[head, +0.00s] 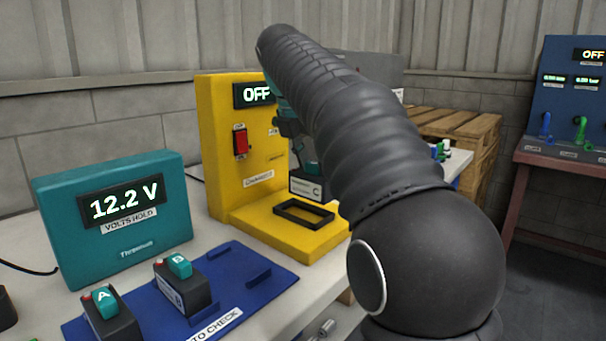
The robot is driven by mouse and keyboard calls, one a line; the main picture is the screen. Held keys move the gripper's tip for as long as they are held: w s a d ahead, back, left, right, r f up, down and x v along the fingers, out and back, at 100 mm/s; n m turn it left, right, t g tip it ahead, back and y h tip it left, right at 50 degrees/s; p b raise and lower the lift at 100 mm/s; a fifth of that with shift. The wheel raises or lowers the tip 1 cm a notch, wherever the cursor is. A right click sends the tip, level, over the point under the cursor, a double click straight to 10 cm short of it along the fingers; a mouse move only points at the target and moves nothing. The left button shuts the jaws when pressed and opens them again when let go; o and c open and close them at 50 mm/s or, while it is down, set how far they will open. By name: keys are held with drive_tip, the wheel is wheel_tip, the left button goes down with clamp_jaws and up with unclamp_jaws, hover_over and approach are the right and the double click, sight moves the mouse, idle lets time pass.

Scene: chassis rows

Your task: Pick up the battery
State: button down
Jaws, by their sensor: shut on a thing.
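The black battery with a white label marked C (308,187) hangs above the black rectangular frame (303,213) on the base of the yellow charger (222,150). My gripper (301,160) points down behind my arm, largely hidden by it, and is shut on the upper part of battery C. A gap shows between the battery and the frame. Battery A (113,318) and battery B (183,289), black with teal tops, stand on the blue tray (262,290) at the lower left.
A teal voltmeter (60,225) reading 12.2 V stands at the left. The charger's display reads OFF, beside a red switch (240,142). Wooden pallets (460,122) and a blue panel (570,95) on a red table are at the right. My arm covers much of the middle.

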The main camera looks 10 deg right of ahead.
drive_tip(key=s+d+r, duration=0.6)
drive_tip(key=d, duration=0.1)
drive_tip(key=shift+d, duration=0.15)
drive_tip(key=shift+s+d, duration=0.1)
